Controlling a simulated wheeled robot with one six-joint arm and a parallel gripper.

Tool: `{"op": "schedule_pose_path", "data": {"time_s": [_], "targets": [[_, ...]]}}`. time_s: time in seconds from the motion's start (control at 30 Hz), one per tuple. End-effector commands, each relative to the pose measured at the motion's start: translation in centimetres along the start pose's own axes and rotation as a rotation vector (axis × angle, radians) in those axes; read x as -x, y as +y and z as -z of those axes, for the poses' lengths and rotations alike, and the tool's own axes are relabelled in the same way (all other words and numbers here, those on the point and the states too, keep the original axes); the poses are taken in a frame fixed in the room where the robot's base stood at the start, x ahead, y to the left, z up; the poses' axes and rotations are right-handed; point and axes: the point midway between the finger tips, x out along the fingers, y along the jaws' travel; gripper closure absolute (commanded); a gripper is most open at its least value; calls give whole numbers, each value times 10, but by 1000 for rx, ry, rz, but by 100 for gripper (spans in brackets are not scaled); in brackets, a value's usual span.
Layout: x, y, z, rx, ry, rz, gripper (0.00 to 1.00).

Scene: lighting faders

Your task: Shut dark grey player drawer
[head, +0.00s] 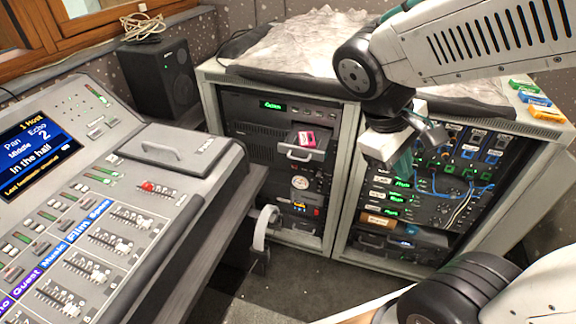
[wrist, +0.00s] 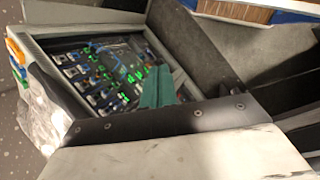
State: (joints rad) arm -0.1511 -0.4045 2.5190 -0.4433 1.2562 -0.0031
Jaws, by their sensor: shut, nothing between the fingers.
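A dark grey player drawer (head: 303,152) sticks out of the left rack, with a light handle on its front. A pink-red cassette-like item (head: 306,138) lies in it. My gripper (head: 401,165) hangs in front of the right rack, to the right of the drawer and apart from it. Its teal fingers are shut and empty. The fingers (wrist: 155,92) also show in the wrist view against the right rack's patch panel. The drawer cannot be made out in the wrist view.
The right rack (head: 345,225) holds cables and sockets, with another drawer-like unit (head: 385,244) low down. A mixing desk (head: 225,165) fills the left, with a speaker (head: 160,75) behind it. A pale curved handle (head: 264,228) stands near the desk's edge. Dark floor (head: 300,275) lies between.

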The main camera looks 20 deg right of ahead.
Motion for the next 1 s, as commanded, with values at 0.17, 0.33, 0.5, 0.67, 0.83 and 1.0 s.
{"op": "schedule_pose_path", "data": {"time_s": [0.17,0.33,0.5,0.67,0.83,1.0], "targets": [[-21,18,50,303,-159,-287,100],[-34,19,112,605,-255,-568,100],[-49,-7,185,927,-303,-849,100],[-69,-56,248,1224,-307,-1093,100],[-93,-109,290,1462,-278,-1275,100],[-107,-138,306,1578,-252,-1361,100]]}}
